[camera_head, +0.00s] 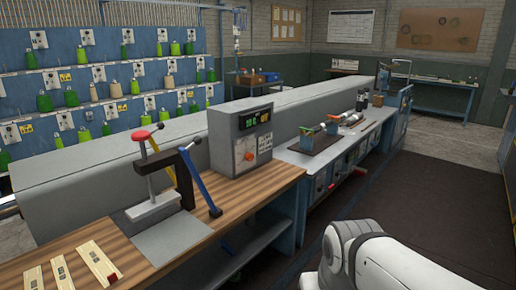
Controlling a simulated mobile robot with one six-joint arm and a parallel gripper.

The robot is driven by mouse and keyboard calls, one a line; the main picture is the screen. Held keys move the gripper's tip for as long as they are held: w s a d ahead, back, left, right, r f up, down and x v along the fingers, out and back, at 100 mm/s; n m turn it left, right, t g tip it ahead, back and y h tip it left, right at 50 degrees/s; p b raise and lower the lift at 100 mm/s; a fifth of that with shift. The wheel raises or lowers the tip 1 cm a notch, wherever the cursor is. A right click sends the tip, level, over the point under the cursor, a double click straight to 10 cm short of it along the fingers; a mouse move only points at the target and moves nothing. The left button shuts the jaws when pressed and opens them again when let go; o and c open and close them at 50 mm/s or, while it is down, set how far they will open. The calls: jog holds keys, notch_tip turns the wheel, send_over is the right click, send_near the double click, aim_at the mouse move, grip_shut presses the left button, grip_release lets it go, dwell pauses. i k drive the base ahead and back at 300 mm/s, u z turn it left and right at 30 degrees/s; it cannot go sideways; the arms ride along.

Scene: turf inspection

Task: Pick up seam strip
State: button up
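I cannot pick out a seam strip with certainty. Several pale, flat, narrow pieces (97,260) lie side by side on the wooden worktop at the lower left, with small dark or red marks on them; I cannot tell whether one is the seam strip. A white rounded part of my arm shows at the lower right, over the dark floor. My gripper is out of view.
The wooden bench (258,193) carries a press-like stand (152,207) with a red knob and a grey control box (240,140). A grey bench (345,138) with tools continues behind. Racks of green cones (85,95) stand left. The dark floor (430,200) at right is clear.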

aim_at(106, 273)
jog(key=u, duration=0.05)
jog(key=k, duration=0.55)
jog(key=u, duration=1.35)
jog(key=i, duration=0.75)
jog(key=u, duration=0.1)
